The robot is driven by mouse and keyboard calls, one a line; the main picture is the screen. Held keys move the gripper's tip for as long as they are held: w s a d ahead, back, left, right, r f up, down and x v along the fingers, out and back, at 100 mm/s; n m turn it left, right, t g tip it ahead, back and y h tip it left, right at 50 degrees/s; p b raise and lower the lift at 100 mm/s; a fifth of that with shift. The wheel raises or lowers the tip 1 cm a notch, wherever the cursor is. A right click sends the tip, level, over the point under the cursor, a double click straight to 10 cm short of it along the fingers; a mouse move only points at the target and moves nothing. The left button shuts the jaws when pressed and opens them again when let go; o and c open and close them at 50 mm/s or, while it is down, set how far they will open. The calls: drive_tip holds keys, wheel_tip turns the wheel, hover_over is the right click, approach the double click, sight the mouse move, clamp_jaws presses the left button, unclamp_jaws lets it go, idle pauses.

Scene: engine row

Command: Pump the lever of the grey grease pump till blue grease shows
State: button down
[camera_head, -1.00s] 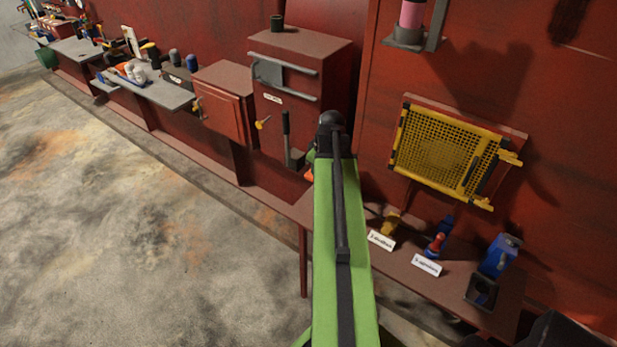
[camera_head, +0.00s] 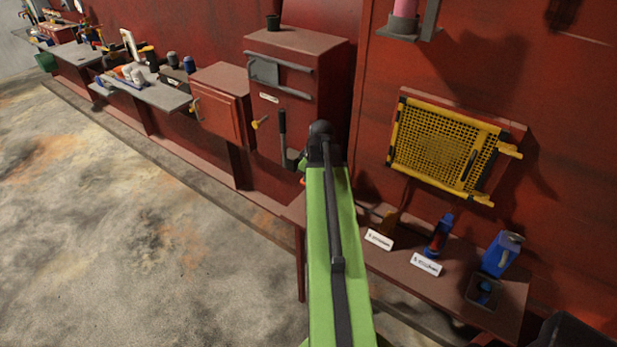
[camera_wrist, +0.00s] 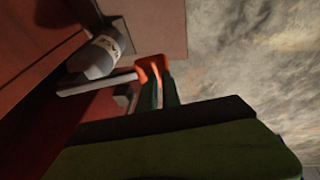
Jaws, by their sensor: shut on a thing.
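In the head view, my arm hides the gripper and most of the pump; only a small orange bit shows left of my wrist. A dark tray (camera_head: 472,300) on the low bench has a dark blue patch (camera_head: 486,288) in it; I cannot tell whether it is grease.
The low bench (camera_head: 400,262) carries white labels, a red and blue item (camera_head: 437,237) and a blue block (camera_head: 501,254). A yellow mesh panel (camera_head: 440,150) hangs above. Left are a red cabinet with a dark lever (camera_head: 283,135) and shelves. Floor at left is clear.

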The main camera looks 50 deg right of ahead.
drive_tip(key=a+p+v, duration=0.2)
drive_tip(key=p+v, duration=1)
drive_tip(key=v, duration=0.1)
drive_tip(key=shift+w+r, duration=0.25)
drive_tip(key=shift+w, duration=0.05)
drive_tip(key=shift+a, duration=0.15)
